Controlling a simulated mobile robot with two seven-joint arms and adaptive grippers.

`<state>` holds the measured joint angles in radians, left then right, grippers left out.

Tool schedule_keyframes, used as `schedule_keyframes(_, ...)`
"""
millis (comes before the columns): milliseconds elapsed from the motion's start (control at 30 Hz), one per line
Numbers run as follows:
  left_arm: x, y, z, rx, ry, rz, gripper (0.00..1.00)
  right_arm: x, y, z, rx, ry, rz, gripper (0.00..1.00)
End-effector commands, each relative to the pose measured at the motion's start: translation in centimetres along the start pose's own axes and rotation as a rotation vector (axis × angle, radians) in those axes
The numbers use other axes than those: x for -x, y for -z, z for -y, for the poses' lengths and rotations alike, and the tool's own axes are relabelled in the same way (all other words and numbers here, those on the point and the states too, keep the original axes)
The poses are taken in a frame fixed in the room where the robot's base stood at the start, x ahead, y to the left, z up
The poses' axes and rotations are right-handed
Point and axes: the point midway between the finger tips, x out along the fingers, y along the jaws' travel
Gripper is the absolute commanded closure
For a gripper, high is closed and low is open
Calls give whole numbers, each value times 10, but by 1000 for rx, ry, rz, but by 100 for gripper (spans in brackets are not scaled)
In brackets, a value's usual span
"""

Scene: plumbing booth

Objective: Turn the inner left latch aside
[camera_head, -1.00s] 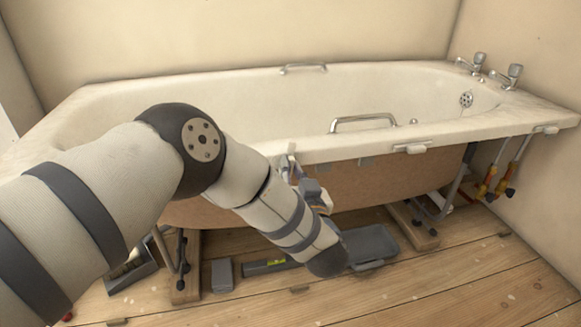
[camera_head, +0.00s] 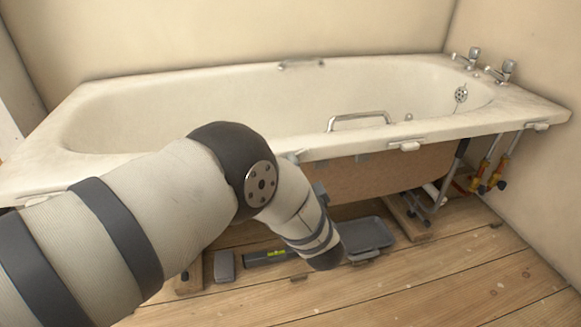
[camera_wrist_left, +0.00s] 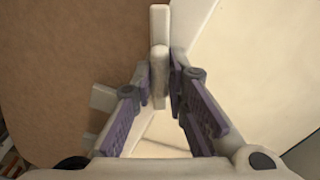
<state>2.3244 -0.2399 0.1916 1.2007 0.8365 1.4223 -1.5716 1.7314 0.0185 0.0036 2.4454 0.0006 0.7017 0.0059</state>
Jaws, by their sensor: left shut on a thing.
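The inner left latch (camera_wrist_left: 158,62) is a small pale bar at the bath rim in the left wrist view. My left gripper (camera_wrist_left: 160,84) is shut on it, with one purple-grey padded finger on each side. The bar's far end sticks out past the fingertips. In the head view my left arm crosses in front of the bath (camera_head: 230,110) and hides most of the gripper and latch. A small grey bit of the gripper (camera_head: 320,190) shows beside the forearm. My right gripper is not in view.
Another pale latch (camera_head: 405,146) sits under the front rim, and one more (camera_head: 538,126) is at the right end. A grey tray (camera_head: 368,236), a spirit level (camera_head: 268,257) and a grey block (camera_head: 225,266) lie on the floor. Pipes with orange valves (camera_head: 490,178) stand at the right.

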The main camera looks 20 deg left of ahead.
Motion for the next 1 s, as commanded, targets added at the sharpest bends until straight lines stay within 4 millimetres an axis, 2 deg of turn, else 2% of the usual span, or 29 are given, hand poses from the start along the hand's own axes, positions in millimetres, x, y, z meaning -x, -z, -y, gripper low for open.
schedule_keyframes(200, 1, -1, -1, -174, -2, 2, 100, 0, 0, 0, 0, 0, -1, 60)
schedule_keyframes(500, 0, -1, -1, -340, -3, 2, 100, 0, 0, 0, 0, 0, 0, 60)
schedule_keyframes(1000, 0, -2, -1, -414, -3, 5, 100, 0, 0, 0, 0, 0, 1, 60)
